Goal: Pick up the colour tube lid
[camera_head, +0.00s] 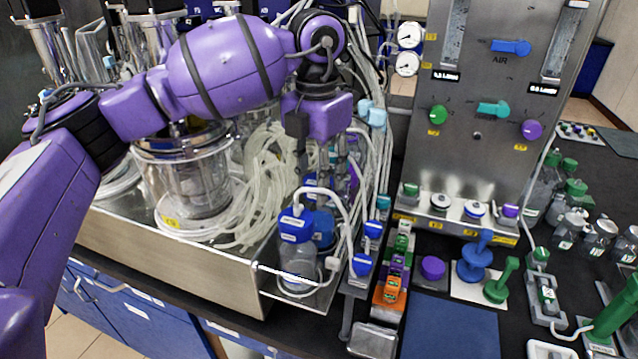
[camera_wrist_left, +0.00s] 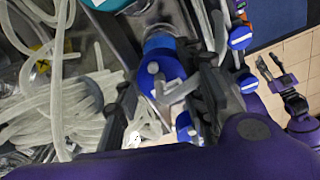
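Several blue lids with white tubes show in the head view. One blue lid (camera_head: 296,225) tops a clear bottle in the metal tray's corner, with another blue lid (camera_head: 322,228) beside it. Smaller blue lids (camera_head: 373,230) stand to the right, one nearer the front (camera_head: 361,265). I cannot tell which lid is meant. My left gripper (camera_head: 325,175) points down just above and behind the bottle lids; hoses and shadow blur its fingers. In the left wrist view a blue lid with a white fitting (camera_wrist_left: 162,74) is close, beside a dark finger. My right gripper (camera_wrist_left: 270,66) is low at the right there, fingers apart.
A steel panel (camera_head: 480,130) with coloured knobs stands at right. Coiled white hoses (camera_head: 262,175) and a glass vessel (camera_head: 190,175) crowd the left. A purple cap (camera_head: 432,267), blue stand (camera_head: 475,262) and green stand (camera_head: 502,282) stand right of the lids. A blue mat (camera_head: 450,335) is clear.

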